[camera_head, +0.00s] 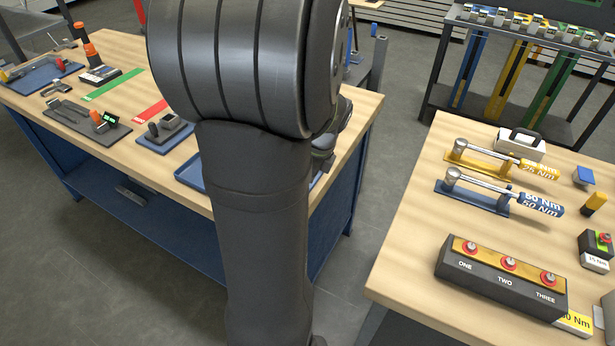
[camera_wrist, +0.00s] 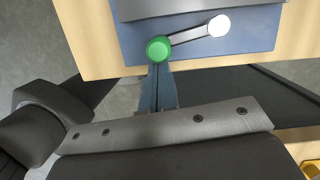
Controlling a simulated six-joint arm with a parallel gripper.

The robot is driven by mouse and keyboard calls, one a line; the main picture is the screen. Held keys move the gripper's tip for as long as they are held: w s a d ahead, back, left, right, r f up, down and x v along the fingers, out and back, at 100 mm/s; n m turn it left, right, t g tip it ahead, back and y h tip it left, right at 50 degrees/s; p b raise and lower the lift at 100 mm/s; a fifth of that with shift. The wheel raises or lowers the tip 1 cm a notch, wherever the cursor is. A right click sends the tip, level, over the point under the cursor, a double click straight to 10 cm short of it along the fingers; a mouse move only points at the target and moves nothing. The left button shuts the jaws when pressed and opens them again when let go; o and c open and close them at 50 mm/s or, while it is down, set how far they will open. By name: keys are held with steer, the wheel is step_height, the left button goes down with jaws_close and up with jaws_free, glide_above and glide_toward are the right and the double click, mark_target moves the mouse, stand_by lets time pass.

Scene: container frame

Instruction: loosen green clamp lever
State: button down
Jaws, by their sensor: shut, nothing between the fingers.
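The green clamp lever shows in the wrist view. It has a round green hub (camera_wrist: 158,48) and a grey arm (camera_wrist: 190,36) that runs right and slightly up to a white ball end (camera_wrist: 219,25). It lies over a blue plate (camera_wrist: 255,32) near the wooden table's edge. My gripper (camera_wrist: 158,68) is shut and empty, with its narrow fingers pointing at the green hub from below in the picture. The fingertips appear right at the hub's lower edge; I cannot tell whether they touch it. In the head view my arm hides the gripper, and I do not see the lever there.
The wooden workbench (camera_head: 75,92) holds several tools on trays, a green strip (camera_head: 114,84) and a red strip (camera_head: 150,112). The right table (camera_head: 415,215) carries two torque wrenches and a three-button box (camera_head: 500,282). A floor gap (camera_head: 365,190) separates the tables.

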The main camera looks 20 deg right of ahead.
stand_by(0.3)
steer(key=s+d+r, duration=0.2)
steer(key=r, duration=0.3)
steer(key=s+d+r, duration=0.2)
steer(key=r, duration=0.2)
steer(key=shift+s+d+r, duration=0.25)
steer(key=shift+d+r, duration=0.05)
steer(key=shift+r, duration=0.05)
steer(key=shift+f, duration=0.1)
steer(key=w+a+f, duration=0.1)
steer(key=f, duration=0.2)
steer(key=w+a+f, duration=0.1)
steer(key=f, duration=0.2)
steer(key=w+a+f, duration=0.1)
steer(key=f, duration=0.2)
steer(key=shift+w+a+f, duration=0.3)
steer(key=shift+w+a, duration=0.45)
steer(key=shift+a, duration=0.05)
